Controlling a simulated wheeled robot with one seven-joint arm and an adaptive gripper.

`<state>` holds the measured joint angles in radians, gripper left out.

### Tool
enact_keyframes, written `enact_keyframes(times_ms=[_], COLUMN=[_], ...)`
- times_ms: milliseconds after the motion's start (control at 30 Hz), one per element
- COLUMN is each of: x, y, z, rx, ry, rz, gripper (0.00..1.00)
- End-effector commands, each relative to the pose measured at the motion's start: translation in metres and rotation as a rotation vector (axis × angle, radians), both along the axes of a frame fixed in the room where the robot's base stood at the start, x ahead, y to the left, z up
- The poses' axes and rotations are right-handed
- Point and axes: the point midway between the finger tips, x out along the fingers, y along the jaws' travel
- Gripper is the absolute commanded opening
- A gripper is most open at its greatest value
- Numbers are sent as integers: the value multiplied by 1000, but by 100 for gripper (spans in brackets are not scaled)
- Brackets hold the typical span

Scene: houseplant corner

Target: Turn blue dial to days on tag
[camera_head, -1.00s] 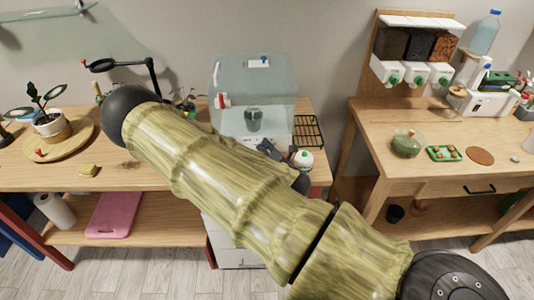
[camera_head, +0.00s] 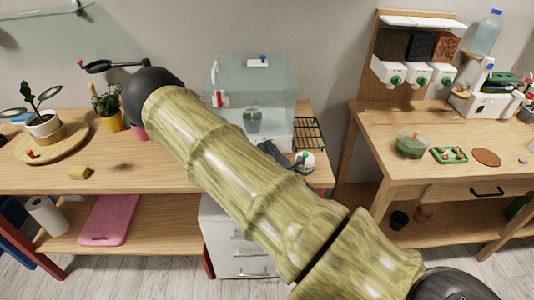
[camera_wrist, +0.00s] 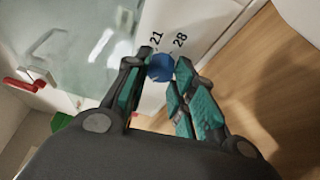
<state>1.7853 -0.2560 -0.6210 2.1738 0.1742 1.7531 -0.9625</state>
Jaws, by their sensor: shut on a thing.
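The blue dial (camera_wrist: 160,67) shows in the wrist view between my fingertips, on a pale panel with the printed numbers 21 and 28 beside it. My gripper (camera_wrist: 164,62) is shut on the dial, one finger on each side. The dial's pointer and its other numbers are hidden or too small to make out.
A red handle (camera_wrist: 25,84) is on the case's side. A gap separates the two benches.

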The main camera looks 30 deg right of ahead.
Motion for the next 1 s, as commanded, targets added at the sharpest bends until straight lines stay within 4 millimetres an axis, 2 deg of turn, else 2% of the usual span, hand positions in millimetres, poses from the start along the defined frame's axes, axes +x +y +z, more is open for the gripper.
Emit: enact_keyframes(times_ms=[267,300,400,767,867,1000], x=[-1,-1,-1,-2,-8,-28], y=[0,0,0,1,1,4], z=[-1,-1,-1,0,-1,-1], rx=[0,0,0,-1,-1,-1], ry=[3,3,2,1,2,4], rz=[-1,-1,-1,0,0,0], gripper=[1,29,47,47,47,47])
